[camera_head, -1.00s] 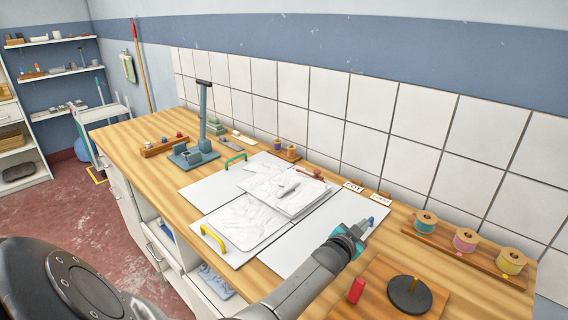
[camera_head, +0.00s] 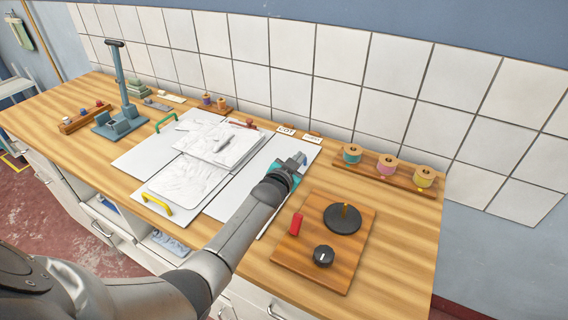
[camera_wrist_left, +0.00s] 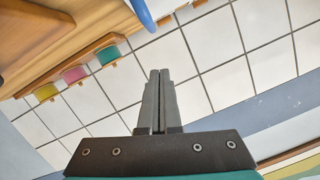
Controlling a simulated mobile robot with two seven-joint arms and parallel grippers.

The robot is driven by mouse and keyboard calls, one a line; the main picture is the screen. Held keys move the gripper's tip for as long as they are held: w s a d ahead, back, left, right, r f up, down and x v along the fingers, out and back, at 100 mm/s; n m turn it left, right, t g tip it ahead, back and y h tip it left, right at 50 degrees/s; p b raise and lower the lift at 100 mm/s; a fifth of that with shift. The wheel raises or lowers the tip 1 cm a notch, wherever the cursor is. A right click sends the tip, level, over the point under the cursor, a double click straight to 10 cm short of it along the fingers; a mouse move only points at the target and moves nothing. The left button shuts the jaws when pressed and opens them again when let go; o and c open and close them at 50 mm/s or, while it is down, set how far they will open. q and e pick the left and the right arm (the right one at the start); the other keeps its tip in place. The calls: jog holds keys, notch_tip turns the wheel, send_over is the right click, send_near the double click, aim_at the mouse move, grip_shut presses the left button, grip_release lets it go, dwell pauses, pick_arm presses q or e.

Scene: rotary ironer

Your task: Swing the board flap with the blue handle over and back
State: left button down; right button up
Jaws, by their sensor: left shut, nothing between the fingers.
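The board has white flaps; the right-hand flap (camera_head: 252,184) lies flat on the wooden table. The blue handle is almost wholly hidden behind my left gripper (camera_head: 298,161) in the head view. A blue bar, likely that handle, shows at the top edge of the left wrist view (camera_wrist_left: 143,12), apart from the fingertips. My left gripper is over the right edge of this flap. In the left wrist view its fingers (camera_wrist_left: 160,76) are pressed together with nothing between them. My right gripper is not in view.
Crumpled white cloth-like pieces (camera_head: 218,141) lie on the middle panels. A green handle (camera_head: 165,122), a yellow handle (camera_head: 157,204) and a red handle (camera_head: 243,123) are on other flaps. A knob board (camera_head: 313,262) stands at right front, a spool rack (camera_head: 388,171) behind it, a tiled wall beyond.

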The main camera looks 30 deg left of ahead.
pick_arm(q)
jog(key=p+v, duration=0.1)
jog(key=v, duration=0.7)
jog(key=shift+s+a+p, duration=0.25)
jog(key=shift+s+p, duration=0.05)
jog(key=shift+p, duration=0.1)
